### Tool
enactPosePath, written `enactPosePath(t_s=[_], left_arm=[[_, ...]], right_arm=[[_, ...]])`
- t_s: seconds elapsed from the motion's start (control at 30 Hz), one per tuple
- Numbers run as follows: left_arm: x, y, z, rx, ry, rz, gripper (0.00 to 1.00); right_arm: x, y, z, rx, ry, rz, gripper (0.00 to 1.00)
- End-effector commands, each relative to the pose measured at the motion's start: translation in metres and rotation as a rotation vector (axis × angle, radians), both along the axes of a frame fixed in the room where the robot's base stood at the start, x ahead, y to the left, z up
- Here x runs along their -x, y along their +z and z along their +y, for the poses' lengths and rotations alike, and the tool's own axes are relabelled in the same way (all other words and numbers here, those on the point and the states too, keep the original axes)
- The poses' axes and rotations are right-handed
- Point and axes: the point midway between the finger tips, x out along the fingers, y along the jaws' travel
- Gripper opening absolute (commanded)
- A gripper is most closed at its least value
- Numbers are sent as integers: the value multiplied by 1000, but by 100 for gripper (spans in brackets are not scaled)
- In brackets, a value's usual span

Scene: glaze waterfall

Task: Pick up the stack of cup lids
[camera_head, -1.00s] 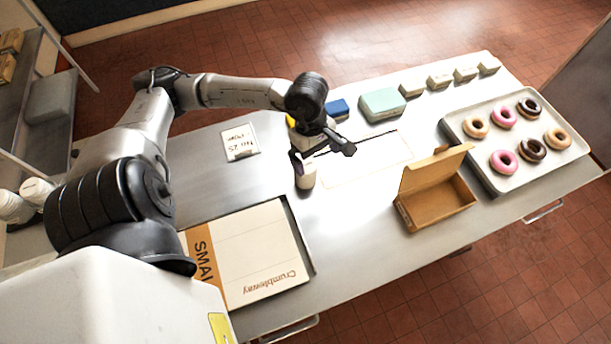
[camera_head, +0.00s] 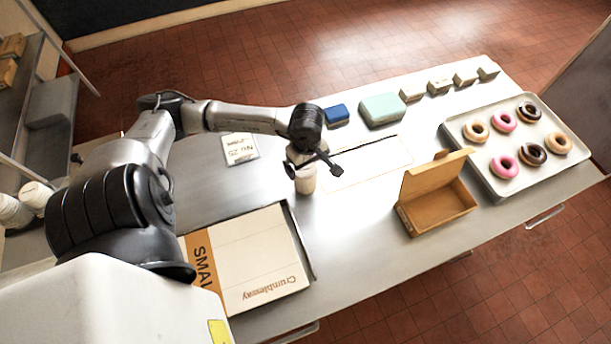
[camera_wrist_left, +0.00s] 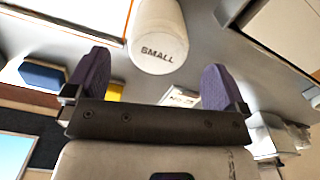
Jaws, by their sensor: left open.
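A small pale cylinder (camera_head: 306,184), like a cup or a short stack, stands on the metal table just below my left gripper (camera_head: 314,162). The gripper partly hides its top in the head view. In the left wrist view, a white rounded cylinder marked SMALL (camera_wrist_left: 160,42) lies beyond the two purple fingertips of the left gripper (camera_wrist_left: 155,88). The fingers are spread wide and nothing is between them. I cannot make out separate lids. White stacked pieces (camera_head: 14,211) sit at the far left; I cannot tell whether they are lids or cups. My right gripper is out of view.
A flat Crumbleway box (camera_head: 262,262) lies at the front. A number card (camera_head: 240,148) lies behind it. A blue block (camera_head: 337,113) and mint box (camera_head: 382,109) line the back edge. An open brown box (camera_head: 437,205) and donut tray (camera_head: 480,170) stand right.

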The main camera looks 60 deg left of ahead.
Motion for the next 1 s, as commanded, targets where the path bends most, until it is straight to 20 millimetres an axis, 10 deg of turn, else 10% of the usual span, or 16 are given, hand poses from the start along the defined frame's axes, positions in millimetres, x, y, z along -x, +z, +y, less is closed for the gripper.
enactPosePath(t_s=[0.7,1.0], left_arm=[[0,-49,2,0,-1,1,100],[0,-48,2,0,-1,1,71]], right_arm=[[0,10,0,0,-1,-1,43],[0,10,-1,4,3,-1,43]])
